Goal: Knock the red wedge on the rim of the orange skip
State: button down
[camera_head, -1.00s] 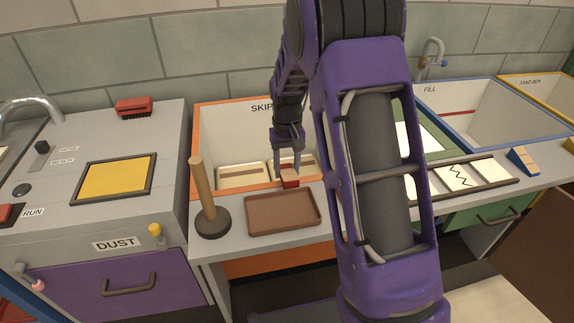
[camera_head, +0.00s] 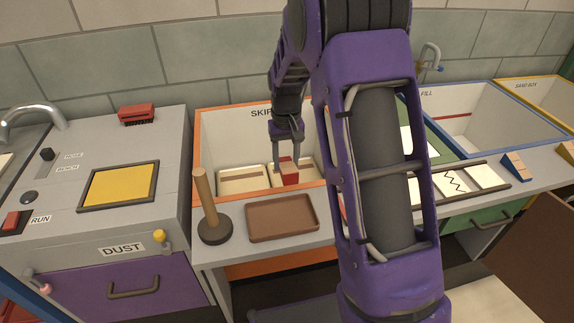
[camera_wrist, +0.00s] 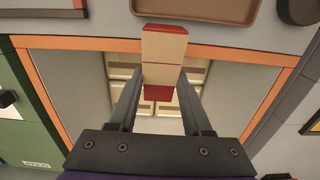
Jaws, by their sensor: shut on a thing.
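The red wedge (camera_head: 288,178), with pale tan faces, is held between the fingers of my gripper (camera_head: 287,157). In the wrist view the wedge (camera_wrist: 163,58) shows red ends and tan blocks between my two fingers (camera_wrist: 160,88). The orange-rimmed skip (camera_head: 222,106) is a pale open bin. My gripper is at its front part. In the wrist view the wedge overlaps the front orange rim (camera_wrist: 110,45). I cannot tell whether it touches the rim.
Pale, brick-like pieces (camera_head: 240,179) lie inside the skip. A brown tray (camera_head: 282,218) and a plunger-like tool (camera_head: 211,215) stand in front of it. My arm hides part of the bench on the right. A blue-rimmed bin (camera_head: 485,83) is further right.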

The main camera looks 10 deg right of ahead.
notch_tip(320, 180, down, 5)
jog(key=b, duration=0.3)
notch_tip(320, 180, up, 5)
jog(key=p, duration=0.4)
jog(key=shift+r, duration=0.15)
notch_tip(320, 180, down, 6)
jog(key=b, duration=0.3)
notch_tip(320, 180, up, 6)
jog(key=p, duration=0.3)
jog(key=shift+p, duration=0.4)
dwell(0.3)
